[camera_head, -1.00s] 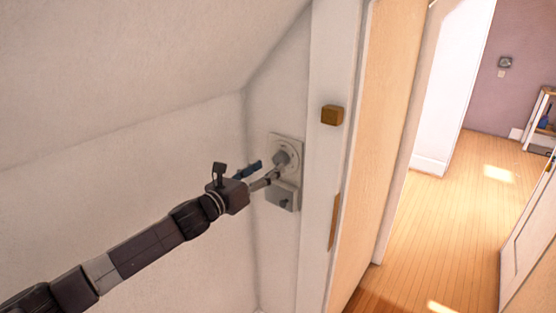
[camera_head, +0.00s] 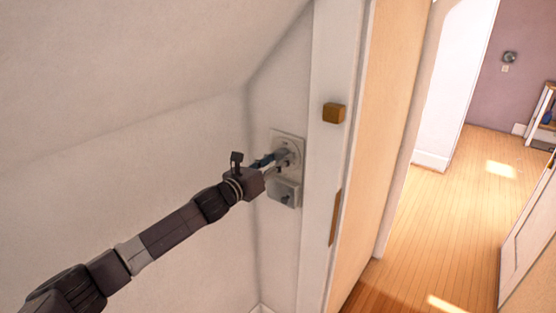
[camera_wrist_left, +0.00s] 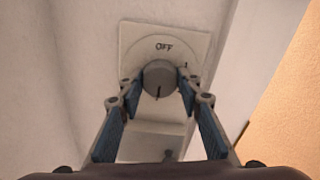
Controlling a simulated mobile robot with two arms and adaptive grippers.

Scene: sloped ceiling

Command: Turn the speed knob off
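The speed knob (camera_wrist_left: 160,76) is a round grey knob on a pale square wall plate (camera_wrist_left: 132,38). The word OFF is printed on the plate above it. A dark line on the knob points down, away from OFF. In the head view the plate (camera_head: 296,140) is on the narrow wall beside the door frame, and the gripper partly covers the knob. My left gripper (camera_wrist_left: 158,86) is open, with its blue-padded fingers on either side of the knob. Small gaps seem to show between fingertips and knob. The left gripper (camera_head: 272,161) also shows in the head view. My right gripper is not in view.
A second plate with a small switch or knob (camera_head: 285,194) is just below. A white door frame (camera_head: 322,60) with a wooden block (camera_head: 333,113) stands close at the right. The sloped ceiling (camera_head: 130,60) hangs above my left arm. Open wooden floor (camera_head: 450,220) lies beyond the doorway.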

